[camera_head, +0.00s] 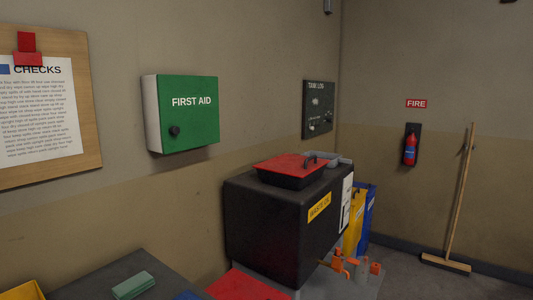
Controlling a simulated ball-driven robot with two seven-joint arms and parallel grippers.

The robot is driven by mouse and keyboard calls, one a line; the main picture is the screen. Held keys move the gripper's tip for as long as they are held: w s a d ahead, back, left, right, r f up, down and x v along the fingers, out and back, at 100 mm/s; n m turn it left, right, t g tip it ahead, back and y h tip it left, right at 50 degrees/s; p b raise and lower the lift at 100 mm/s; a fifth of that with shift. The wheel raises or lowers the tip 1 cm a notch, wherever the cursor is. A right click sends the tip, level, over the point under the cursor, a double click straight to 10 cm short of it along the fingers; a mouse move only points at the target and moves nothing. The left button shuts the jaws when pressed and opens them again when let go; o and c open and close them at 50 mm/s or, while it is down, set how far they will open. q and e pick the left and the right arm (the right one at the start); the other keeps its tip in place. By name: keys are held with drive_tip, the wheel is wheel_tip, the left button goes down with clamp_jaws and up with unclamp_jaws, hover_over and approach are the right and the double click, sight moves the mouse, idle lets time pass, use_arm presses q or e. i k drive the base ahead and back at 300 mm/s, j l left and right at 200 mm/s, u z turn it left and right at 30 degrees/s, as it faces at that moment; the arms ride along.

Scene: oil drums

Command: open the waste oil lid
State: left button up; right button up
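The black waste oil tank (262,222) stands against the wall right of centre, with a yellow "WASTE OIL" label (319,207) on its front. Its red lid (287,164) lies flat over a black raised rim (288,180) on top, so it looks closed. A small black arched handle (311,158) stands up at the lid's right side. Neither of my grippers shows in the head view.
A grey item (340,160) sits behind the lid. Yellow (352,222) and blue (369,208) containers and orange fittings (338,263) are right of the tank. A green first aid box (186,113) hangs on the wall. A dark surface (90,288) is at front left.

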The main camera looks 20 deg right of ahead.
sight(296, 165)
drive_tip(key=i+l+u, duration=0.15)
drive_tip(key=l+u, duration=0.15)
drive_tip(key=l, duration=0.15)
drive_tip(key=i+l+u, duration=0.1)
drive_tip(key=l+u, duration=0.5)
drive_tip(key=l, duration=0.3)
drive_tip(key=i, duration=0.05)
